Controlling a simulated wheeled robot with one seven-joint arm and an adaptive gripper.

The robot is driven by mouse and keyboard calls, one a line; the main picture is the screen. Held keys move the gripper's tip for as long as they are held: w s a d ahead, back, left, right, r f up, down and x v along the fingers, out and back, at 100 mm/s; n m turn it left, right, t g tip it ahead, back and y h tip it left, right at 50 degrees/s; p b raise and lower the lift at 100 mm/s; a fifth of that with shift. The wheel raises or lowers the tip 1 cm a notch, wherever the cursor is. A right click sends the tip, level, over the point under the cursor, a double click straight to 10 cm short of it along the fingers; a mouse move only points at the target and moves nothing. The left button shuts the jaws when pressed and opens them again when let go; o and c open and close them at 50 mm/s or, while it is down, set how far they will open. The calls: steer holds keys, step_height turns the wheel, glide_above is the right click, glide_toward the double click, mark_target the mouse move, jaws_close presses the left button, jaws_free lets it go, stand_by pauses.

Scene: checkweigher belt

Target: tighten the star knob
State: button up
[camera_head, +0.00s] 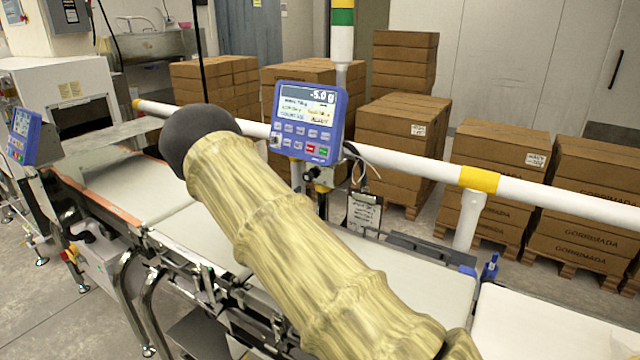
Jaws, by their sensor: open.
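My arm, in a yellowish ribbed sleeve with a dark round end, crosses the middle of the head view from lower right to upper left. The fingers of my gripper do not show in this view. I cannot make out a star knob for certain. A small blue fitting (490,267) stands upright by the belt's far edge, right of the arm, but its shape is too small to tell. Part of the belt frame is hidden behind my arm.
A blue weighing display (306,122) reading -5.0 g stands behind the belt (425,290). A white rail (400,167) with yellow bands runs behind the line. Stacked cartons (400,130) stand beyond it. A second blue panel (22,135) is at far left.

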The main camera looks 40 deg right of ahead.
mark_target(306, 179)
steer(key=p+x, duration=0.2)
steer(key=x, duration=0.8)
steer(key=shift+w+d+p, duration=0.1)
steer(key=shift+d+p, duration=0.1)
steer(key=shift+p, duration=0.1)
steer(key=shift+c, duration=0.3)
steer(key=c, duration=0.9)
